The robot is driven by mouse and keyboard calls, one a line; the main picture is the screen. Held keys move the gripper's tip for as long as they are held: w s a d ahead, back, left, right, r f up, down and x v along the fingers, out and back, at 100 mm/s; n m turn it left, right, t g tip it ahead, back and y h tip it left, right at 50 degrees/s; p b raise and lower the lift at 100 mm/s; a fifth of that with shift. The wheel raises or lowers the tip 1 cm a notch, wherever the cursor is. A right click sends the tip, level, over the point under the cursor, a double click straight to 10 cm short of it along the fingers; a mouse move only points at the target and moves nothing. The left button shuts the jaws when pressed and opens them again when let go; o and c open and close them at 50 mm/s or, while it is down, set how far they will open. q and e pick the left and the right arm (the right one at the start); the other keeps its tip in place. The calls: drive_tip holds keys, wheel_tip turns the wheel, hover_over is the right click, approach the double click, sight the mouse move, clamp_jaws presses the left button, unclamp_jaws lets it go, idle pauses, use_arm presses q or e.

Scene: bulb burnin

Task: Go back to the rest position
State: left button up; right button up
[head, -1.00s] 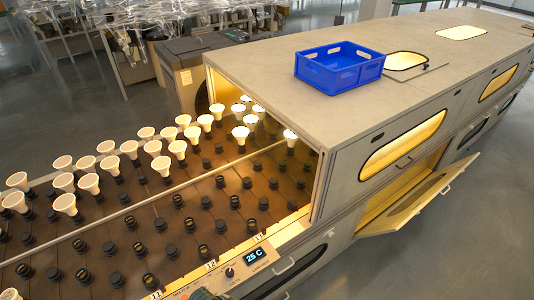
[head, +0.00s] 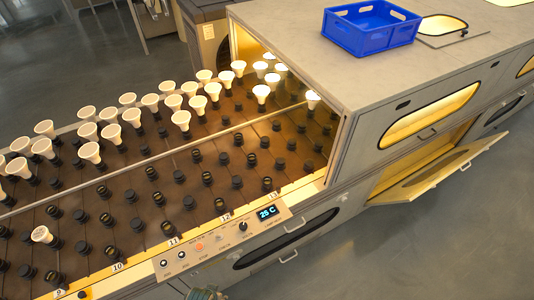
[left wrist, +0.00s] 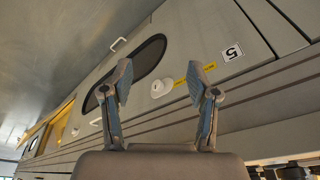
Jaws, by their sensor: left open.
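My left gripper (left wrist: 160,85) shows in the left wrist view with its two fingers spread apart and nothing between them. It stands in front of the grey side of the machine, near a white round knob (left wrist: 161,88) and a label reading 5 (left wrist: 232,52). I cannot tell whether it touches the machine. In the head view only a small greenish part shows at the bottom edge, and I cannot tell which part of me it is. My right gripper is not in view.
A conveyor bed (head: 150,235) with rows of black sockets and white bulbs (head: 128,99) runs into the lit oven (head: 300,30). A control panel (head: 222,240) reads 25 C. A blue crate (head: 370,45) sits on top. An open flap (head: 440,175) juts out at right above clear floor (head: 440,250).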

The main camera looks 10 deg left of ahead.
use_arm(q)
drive_tip(key=s+f, duration=0.4)
drive_tip(key=f, duration=0.7)
drive_tip(key=s+f+g, duration=0.1)
drive_tip(key=s+f, duration=0.3)
drive_tip(key=f, duration=0.7)
drive_tip(key=shift+a+f, duration=0.2)
drive_tip(key=shift+a, duration=0.25)
